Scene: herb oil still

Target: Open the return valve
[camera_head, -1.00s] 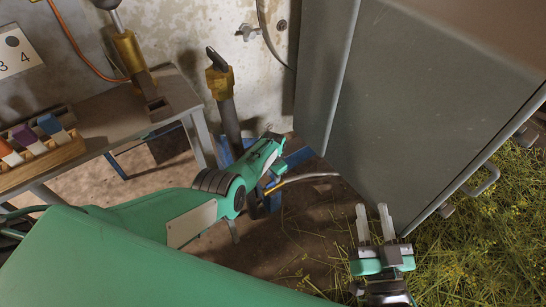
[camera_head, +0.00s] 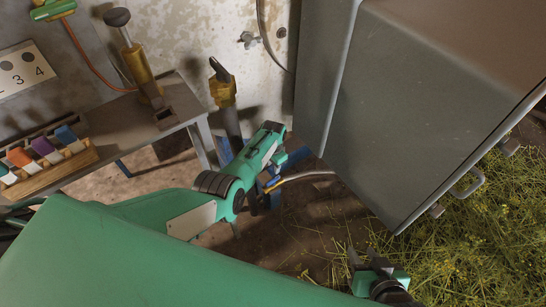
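A brass valve body (camera_head: 222,92) with a dark lever tilted up on top stands on a dark upright pipe, left of the grey cabinet. A small metal tap (camera_head: 249,39) sits on the pale wall behind. No label shows which is the return valve. My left arm reaches in from the left, its forearm ending in front of the pipe and blue parts; its fingers are hidden. My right gripper (camera_head: 366,259) is at the lower right, below the cabinet. Its two dark fingers are apart with nothing between them. Neither gripper visibly touches a valve.
The large grey cabinet (camera_head: 420,110) fills the upper right. A grey bench (camera_head: 110,130) at left carries a wooden rack (camera_head: 48,172) of coloured blocks. A brass cylinder (camera_head: 143,70) with a dark knob stands at its end. Cut herbs (camera_head: 470,240) cover the ground at right.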

